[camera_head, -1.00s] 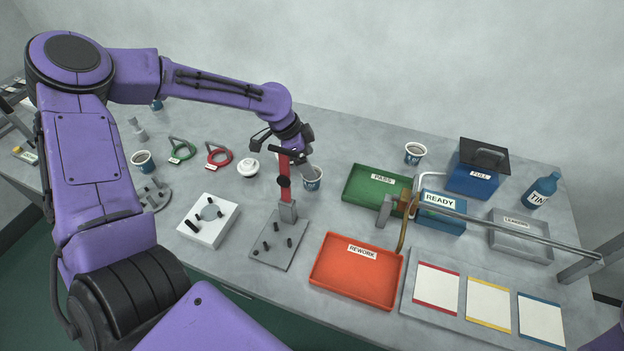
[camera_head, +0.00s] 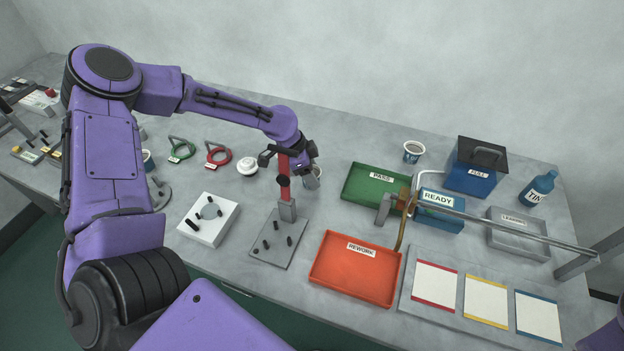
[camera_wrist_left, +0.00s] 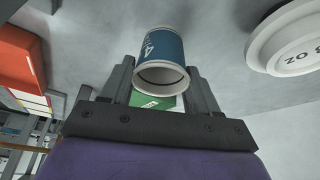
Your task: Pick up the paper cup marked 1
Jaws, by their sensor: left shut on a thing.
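A blue paper cup with a white rim (camera_wrist_left: 165,62) is between the two fingers of my left gripper (camera_head: 310,174) in the wrist view. The fingers are shut on its sides. The cup's mouth faces the wrist camera. In the head view, the cup (camera_head: 316,172) is mostly hidden by the gripper, behind the red post. I cannot tell whether its base touches the table. My right gripper is out of view.
A red post fixture (camera_head: 285,190) stands close in front of the left gripper. A white lid-like piece (camera_head: 247,166) is to its left. The green PASS tray (camera_head: 376,187) and orange REWORK tray (camera_head: 355,268) are to the right. Another cup (camera_head: 413,152) stands at the back.

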